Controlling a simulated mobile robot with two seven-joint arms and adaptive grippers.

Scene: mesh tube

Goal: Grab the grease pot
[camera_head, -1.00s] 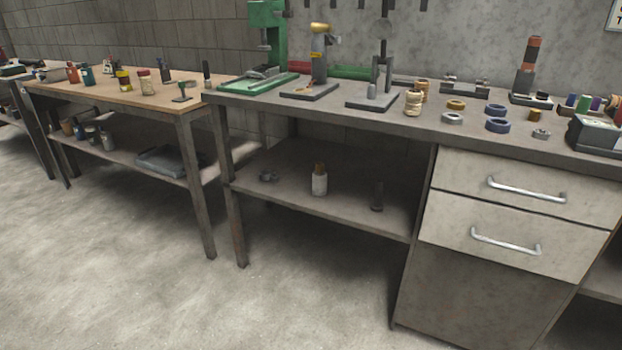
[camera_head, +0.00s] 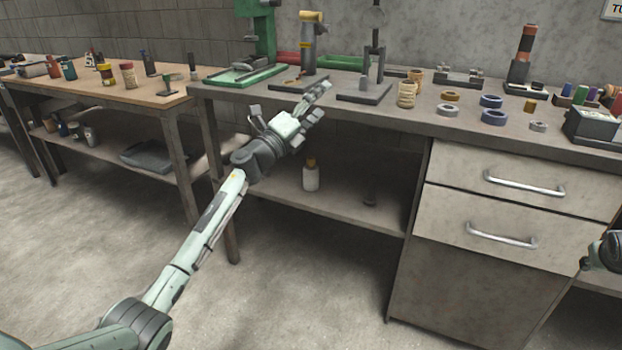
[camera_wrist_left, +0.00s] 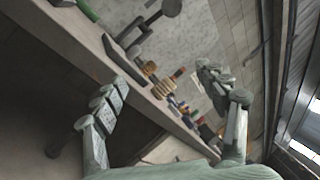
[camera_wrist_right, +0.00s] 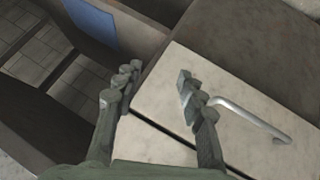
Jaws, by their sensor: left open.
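No readable label tells which container is the grease pot. A white bottle with an orange-yellow cap (camera_head: 311,179) stands upright on the lower shelf. A yellow and dark tin (camera_head: 106,75) and a pale jar with a red lid (camera_head: 128,75) stand on the wooden table at left. My left gripper (camera_head: 289,100) is open and empty, in front of the grey bench's edge, above and left of the white bottle in the picture. Its spread fingers show in the left wrist view (camera_wrist_left: 160,85). My right gripper (camera_wrist_right: 157,78) is open and empty near the drawer fronts.
The grey bench top (camera_head: 470,134) holds presses, rings and spools. Drawers with a metal handle (camera_head: 502,236) fill its right part. A grey tray (camera_head: 150,155) lies on the wooden table's lower shelf. The floor in front is clear.

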